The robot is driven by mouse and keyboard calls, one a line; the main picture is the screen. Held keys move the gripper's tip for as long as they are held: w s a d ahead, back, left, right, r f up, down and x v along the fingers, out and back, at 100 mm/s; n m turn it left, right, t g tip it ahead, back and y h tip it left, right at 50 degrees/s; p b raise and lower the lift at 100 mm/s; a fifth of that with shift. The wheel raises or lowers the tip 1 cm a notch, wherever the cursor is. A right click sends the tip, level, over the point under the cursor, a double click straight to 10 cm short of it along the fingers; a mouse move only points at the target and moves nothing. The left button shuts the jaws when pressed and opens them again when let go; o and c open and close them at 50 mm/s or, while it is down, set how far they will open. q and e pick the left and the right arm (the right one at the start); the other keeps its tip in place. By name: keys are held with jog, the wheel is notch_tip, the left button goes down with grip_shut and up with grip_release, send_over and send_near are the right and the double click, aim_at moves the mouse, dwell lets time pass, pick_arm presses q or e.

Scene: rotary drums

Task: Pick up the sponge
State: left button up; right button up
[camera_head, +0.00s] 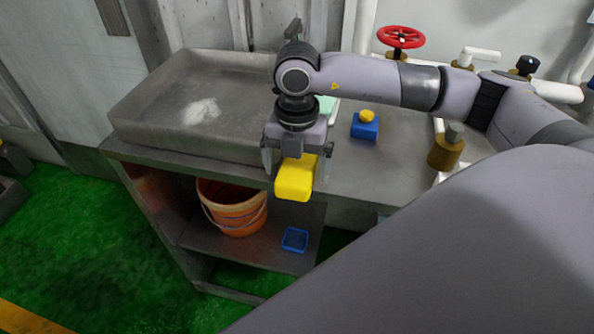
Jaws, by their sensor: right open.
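A yellow block that looks like the sponge (294,182) is at the front edge of the grey counter (370,178), in the middle of the view. My right gripper (296,165) is above it, pointing down, with its fingers apart on either side of the block's upper part. Whether the fingers touch the block cannot be told. The gripper hides the block's far end. My left gripper is not in view.
A grey sink basin (150,128) stands left of the gripper. A blue box with a yellow top (365,127), a pale green item (326,104) and a brown bottle (446,150) stand right. An orange bucket (236,216) and blue tray (295,239) are on the lower shelf.

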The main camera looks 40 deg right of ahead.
jog(key=shift+f, duration=0.4)
jog(key=c, duration=1.1)
jog(key=shift+r, duration=0.15)
